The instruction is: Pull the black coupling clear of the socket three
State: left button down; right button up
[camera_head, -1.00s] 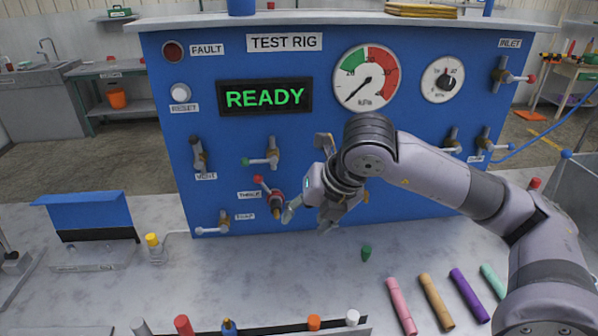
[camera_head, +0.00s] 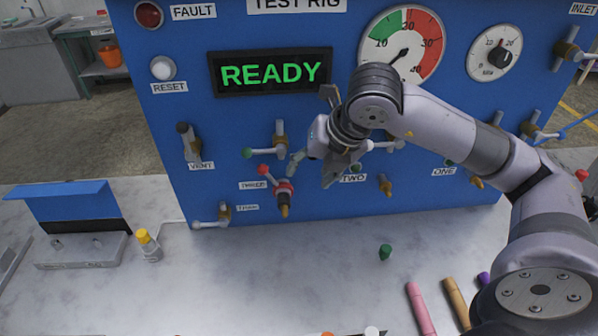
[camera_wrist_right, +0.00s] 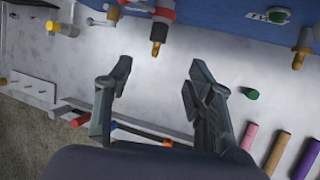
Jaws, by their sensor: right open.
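Socket three (camera_head: 284,190) is on the blue rig panel beside the label THREE, with a red-tipped lever, a red collar and a brass tip pointing down. It also shows at the top of the right wrist view (camera_wrist_right: 162,14). My right gripper (camera_head: 312,174) is open and empty, in front of the panel just right of socket three in the head view. In the wrist view its fingers (camera_wrist_right: 160,70) are apart, with the brass tip beyond the gap, not between them. My left gripper is out of view.
A pink stick (camera_head: 420,307) and a tan stick (camera_head: 457,300) lie at front right. A yellow-capped bottle (camera_head: 149,246) and a blue-lidded box (camera_head: 70,205) are at left. The bench below socket three is clear.

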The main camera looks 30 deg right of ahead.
aim_at(286, 202)
jog(key=p+x, duration=0.1)
jog(key=x, duration=0.4)
jog(key=p+x, duration=0.1)
jog(key=x, duration=0.4)
jog(key=p+x, duration=0.2)
jog(key=x, duration=0.3)
jog(key=shift+s+a+f, duration=0.1)
jog(key=shift+s+a, duration=0.05)
jog(key=shift+a, duration=0.15)
jog(key=shift+f, duration=0.3)
jog(key=shift+w+f, duration=0.15)
jog(key=shift+w, duration=0.1)
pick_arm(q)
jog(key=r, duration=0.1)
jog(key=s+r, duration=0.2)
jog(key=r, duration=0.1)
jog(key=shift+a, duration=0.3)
pick_arm(e)
jog(key=shift+c, duration=0.6)
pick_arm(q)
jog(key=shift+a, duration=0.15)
pick_arm(e)
grip_shut()
